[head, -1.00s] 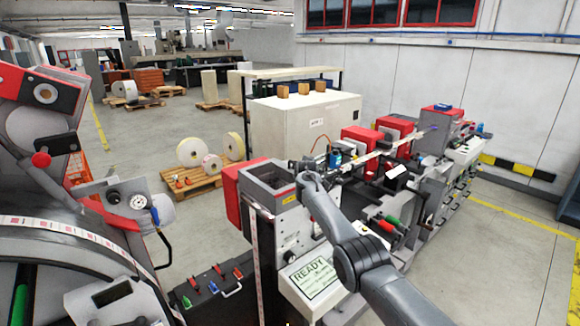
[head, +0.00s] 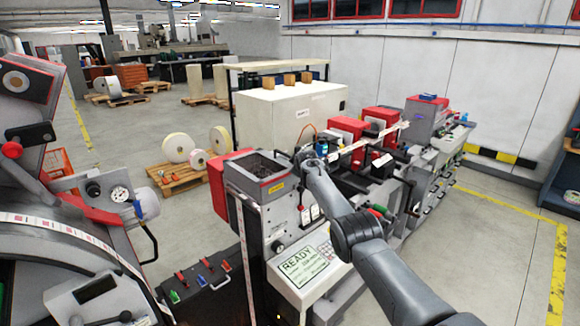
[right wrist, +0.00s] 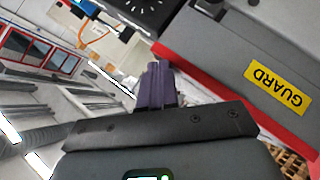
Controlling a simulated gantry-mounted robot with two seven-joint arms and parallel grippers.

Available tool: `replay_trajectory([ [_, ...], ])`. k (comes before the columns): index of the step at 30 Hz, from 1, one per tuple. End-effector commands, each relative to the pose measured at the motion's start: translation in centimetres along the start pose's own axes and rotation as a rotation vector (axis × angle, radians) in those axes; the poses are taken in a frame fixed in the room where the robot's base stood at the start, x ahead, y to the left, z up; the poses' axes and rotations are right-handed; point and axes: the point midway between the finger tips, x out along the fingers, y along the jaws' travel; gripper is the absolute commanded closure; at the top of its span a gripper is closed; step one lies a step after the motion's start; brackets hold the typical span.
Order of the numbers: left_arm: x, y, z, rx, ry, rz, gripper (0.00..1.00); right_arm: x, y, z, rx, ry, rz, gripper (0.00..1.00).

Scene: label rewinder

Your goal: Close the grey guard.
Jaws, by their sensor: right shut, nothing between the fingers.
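The grey guard (head: 238,178) is the box-like part at the near end of the label machine, with a yellow label on its front and a red side. Its top looks recessed and dark in the head view. In the right wrist view the guard (right wrist: 225,50) fills the upper right, with its yellow "GUARD" label and a red edge. My right gripper (right wrist: 158,72) shows purple fingers, shut and empty, beside that red edge; I cannot tell whether they touch it. In the head view my right arm's wrist hides the fingers, just right of the guard. My left gripper is not in view.
A screen (head: 304,265) reading READY sits below the guard. Red and grey units (head: 348,128) run along the machine behind my wrist. A large reel machine (head: 50,240) stands at the left. A black case (head: 208,290) with coloured handles is between them. Open floor lies right.

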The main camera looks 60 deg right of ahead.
Motion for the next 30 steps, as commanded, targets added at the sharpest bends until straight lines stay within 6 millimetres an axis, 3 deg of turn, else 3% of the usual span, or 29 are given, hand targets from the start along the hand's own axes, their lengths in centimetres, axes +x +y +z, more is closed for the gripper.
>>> replay_trajectory([
  [20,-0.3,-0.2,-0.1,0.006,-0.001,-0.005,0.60,0.0,0.2,0.5,0.000,-0.007,-0.001,1.00],
  [30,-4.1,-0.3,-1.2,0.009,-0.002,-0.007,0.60,-2.5,3.5,-2.1,0.002,-0.001,0.004,1.00],
])
